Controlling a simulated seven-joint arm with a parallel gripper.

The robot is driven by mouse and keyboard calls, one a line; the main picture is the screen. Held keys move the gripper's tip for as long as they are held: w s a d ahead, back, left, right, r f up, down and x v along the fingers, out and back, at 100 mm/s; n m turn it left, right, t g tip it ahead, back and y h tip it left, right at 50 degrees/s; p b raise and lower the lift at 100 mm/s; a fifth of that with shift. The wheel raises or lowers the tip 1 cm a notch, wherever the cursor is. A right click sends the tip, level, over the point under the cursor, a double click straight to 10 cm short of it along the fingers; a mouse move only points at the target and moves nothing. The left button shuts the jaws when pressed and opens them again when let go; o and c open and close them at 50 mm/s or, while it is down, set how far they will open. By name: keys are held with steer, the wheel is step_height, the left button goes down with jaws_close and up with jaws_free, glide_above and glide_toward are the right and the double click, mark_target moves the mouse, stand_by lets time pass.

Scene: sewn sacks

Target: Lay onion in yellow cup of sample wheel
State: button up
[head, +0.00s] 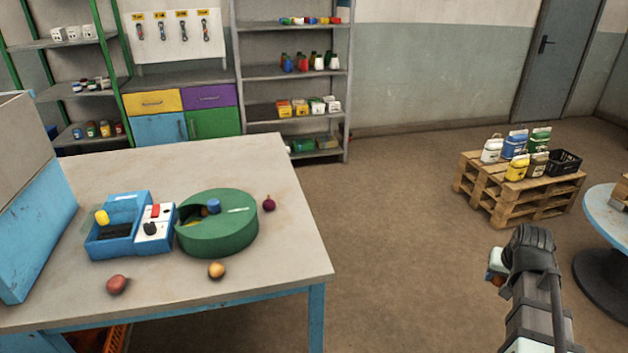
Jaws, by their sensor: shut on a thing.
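The sample wheel (222,238) is a round green drum on the table, with a blue knob (214,206) on top and a dark opening at its upper left. A yellow-brown round thing (216,270), onion-like, lies in front of the wheel. A dark purple-red bulb (269,204) lies to its right. My gripper (495,268) is at the right, far from the table and mostly hidden behind my wrist. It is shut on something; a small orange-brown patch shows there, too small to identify.
A blue tray box (108,243) with a white switch panel (154,227) stands left of the wheel. A reddish round thing (117,284) lies at the table front. Open floor lies between.

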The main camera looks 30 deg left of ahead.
steer(key=w+a+r+n+y, duration=0.1)
steer(key=w+a+r+n, duration=0.1)
steer(key=a, duration=1.3)
steer(key=w+a+r+n+y, duration=0.1)
steer(key=w+a+r+n, duration=0.1)
steer(key=a, duration=1.3)
steer(key=w+a+r+n, duration=0.2)
steer(key=a+r, duration=0.1)
steer(key=a, duration=1.2)
steer(key=s+a+r+n+g+y, duration=0.1)
steer(key=s+a+r+n, duration=0.1)
steer(key=s+a, duration=0.95)
steer(key=s+a+r+n+g, duration=0.15)
steer(key=s+a, duration=0.25)
steer(key=a, duration=1.4)
steer(key=s+a+r+n+y, duration=0.1)
steer(key=s+a+r+n, duration=0.2)
steer(key=s+a, duration=0.85)
steer(key=shift+w+d+x, duration=0.1)
steer(key=shift+w+x, duration=0.3)
steer(key=shift+x, duration=1.3)
steer(key=shift+w+d+x, duration=0.1)
steer(key=shift+w+x, duration=0.3)
steer(key=shift+x, duration=1.35)
steer(key=shift+w+d+x, duration=0.15)
steer(key=shift+w+x, duration=0.2)
steer(key=shift+x, duration=1.35)
steer(key=shift+f, duration=0.1)
steer(key=o, duration=1)
